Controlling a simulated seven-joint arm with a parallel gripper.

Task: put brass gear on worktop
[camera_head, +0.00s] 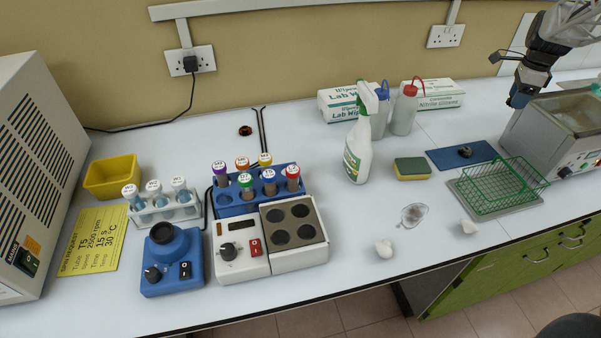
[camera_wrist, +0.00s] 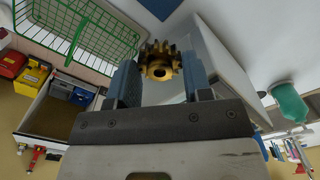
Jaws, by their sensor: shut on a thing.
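The brass gear (camera_wrist: 160,62) is a small toothed golden ring with a hole in its middle. In the wrist view it sits between the two blue-grey fingers of my gripper (camera_wrist: 160,78), which is shut on it. In the head view my gripper (camera_head: 518,98) is at the upper right, above the bench beside the grey bath. The gear cannot be made out there. The white worktop (camera_head: 340,282) spreads below, with bare surface in front of and between the items.
The grey bath (camera_head: 570,115) and green wire basket (camera_head: 500,187) stand at right. A blue mat (camera_head: 442,160) with a small dark object lies left of them. A sponge (camera_head: 412,168), spray bottle (camera_head: 358,150), glass dish (camera_head: 414,214) and white lumps (camera_head: 383,249) are nearby. The front middle is clear.

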